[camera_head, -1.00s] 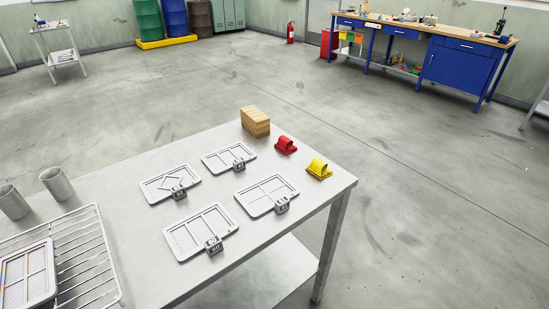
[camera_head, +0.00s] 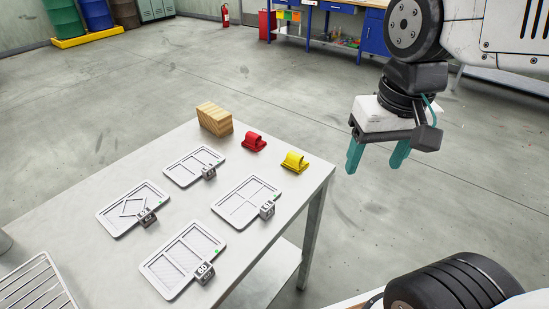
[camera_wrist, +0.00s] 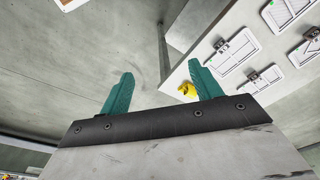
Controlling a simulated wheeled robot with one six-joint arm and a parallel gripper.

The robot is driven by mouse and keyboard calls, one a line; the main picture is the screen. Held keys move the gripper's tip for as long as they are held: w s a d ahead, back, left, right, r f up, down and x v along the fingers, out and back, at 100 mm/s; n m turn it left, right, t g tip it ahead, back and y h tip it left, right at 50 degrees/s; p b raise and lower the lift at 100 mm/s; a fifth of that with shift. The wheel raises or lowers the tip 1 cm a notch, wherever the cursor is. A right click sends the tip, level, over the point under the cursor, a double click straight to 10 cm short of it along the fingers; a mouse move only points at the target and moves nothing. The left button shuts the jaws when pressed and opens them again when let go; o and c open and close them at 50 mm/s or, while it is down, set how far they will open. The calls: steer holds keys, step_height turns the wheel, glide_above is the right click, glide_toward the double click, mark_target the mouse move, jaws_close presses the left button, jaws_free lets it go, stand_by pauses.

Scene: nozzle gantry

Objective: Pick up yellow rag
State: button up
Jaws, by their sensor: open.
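The yellow rag (camera_head: 294,162) is a small folded cloth near the right corner of the grey metal table (camera_head: 110,192). It also shows in the wrist view (camera_wrist: 187,90), partly hidden behind one finger. My gripper (camera_head: 379,158) has two teal fingers spread apart with nothing between them. It hangs to the right of the rag, past the table's edge in the head view, and is apart from it. The fingers (camera_wrist: 160,88) also show in the wrist view.
A red rag (camera_head: 253,141) lies just left of the yellow one, with a wooden block stack (camera_head: 214,118) behind. Several grey trays with numbered tags, such as one near the front (camera_head: 182,261), and a wire rack (camera_head: 32,285) take up the table.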

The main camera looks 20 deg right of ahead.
steer(key=w+a+f+m, duration=0.1)
steer(key=w+f+m, duration=0.1)
steer(key=w, duration=0.5)
steer(key=w+a+f+m, duration=0.1)
steer(key=w+f+m, duration=0.15)
steer(key=w, duration=0.55)
steer(key=m+g, duration=0.1)
steer(key=m, duration=0.4)
glide_above(295, 153)
steer(key=s, duration=0.1)
steer(key=f, duration=0.8)
steer(key=shift+a, duration=0.2)
steer(key=f, duration=0.5)
steer(key=w+f, duration=0.1)
steer(key=f, duration=0.1)
steer(key=shift+d+f, duration=0.25)
steer(key=shift+f, duration=0.15)
steer(key=c, duration=0.6)
